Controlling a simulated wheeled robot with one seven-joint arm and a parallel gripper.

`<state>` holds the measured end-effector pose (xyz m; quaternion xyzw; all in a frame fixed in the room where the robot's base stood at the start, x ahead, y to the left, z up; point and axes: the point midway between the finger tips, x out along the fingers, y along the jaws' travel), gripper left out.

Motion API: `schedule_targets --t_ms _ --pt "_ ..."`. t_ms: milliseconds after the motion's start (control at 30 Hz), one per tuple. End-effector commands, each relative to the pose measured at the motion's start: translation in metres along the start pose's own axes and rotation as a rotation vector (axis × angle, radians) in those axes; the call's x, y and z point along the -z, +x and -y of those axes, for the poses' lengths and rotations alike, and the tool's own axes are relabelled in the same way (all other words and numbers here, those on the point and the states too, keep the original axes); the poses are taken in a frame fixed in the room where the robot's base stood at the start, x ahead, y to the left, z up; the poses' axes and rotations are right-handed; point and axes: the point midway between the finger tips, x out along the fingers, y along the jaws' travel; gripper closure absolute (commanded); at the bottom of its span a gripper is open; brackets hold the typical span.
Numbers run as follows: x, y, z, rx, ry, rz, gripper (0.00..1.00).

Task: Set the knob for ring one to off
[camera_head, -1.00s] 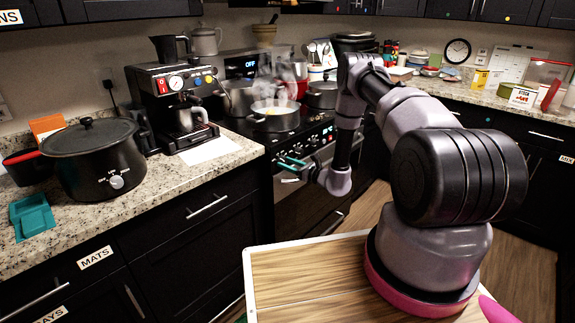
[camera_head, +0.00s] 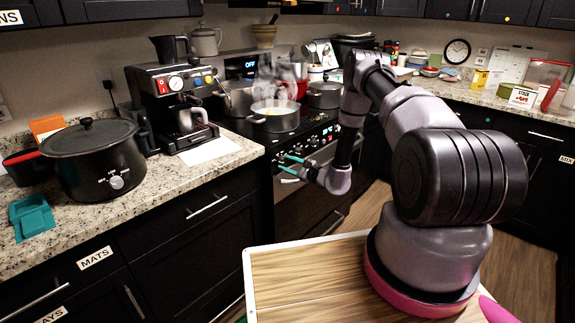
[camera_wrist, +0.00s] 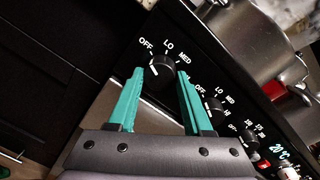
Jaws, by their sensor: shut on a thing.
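My gripper (camera_wrist: 159,91) has its teal fingers on either side of a black knob (camera_wrist: 162,72) on the stove's front panel, shut on it. This knob is at the left end of the row in the wrist view, with OFF, LO and MED printed around it. A short white mark shows on the knob's left side, near the OFF side; its exact alignment is hard to tell. No ring number is readable. In the head view my gripper (camera_head: 291,167) is at the stove's front, and its fingers hide the held knob.
More knobs (camera_wrist: 216,106) follow along the panel, close to the right finger. A steaming pot (camera_head: 274,121) stands on the stove above, with other pots (camera_head: 323,95) beside it. A counter (camera_head: 222,158) with a coffee machine (camera_head: 170,90) lies to the left.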

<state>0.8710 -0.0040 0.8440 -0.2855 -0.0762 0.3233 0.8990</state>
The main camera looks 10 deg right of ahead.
Motion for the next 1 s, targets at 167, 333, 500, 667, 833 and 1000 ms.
schedule_targets --t_ms 167,333,500,667,833,1000 --pt "0.001 -0.001 0.0 -0.001 -0.007 -0.003 1.0" --pt "0.001 -0.001 -0.001 -0.001 -0.007 -0.003 1.0" --pt "0.001 -0.001 0.0 -0.001 -0.006 -0.002 0.2" --pt "0.001 -0.001 0.0 -0.001 -0.006 -0.002 0.2" --pt "0.001 -0.004 0.0 -0.001 -0.005 -0.002 0.2" --pt "0.002 -0.027 0.001 0.001 -0.003 -0.005 0.2"
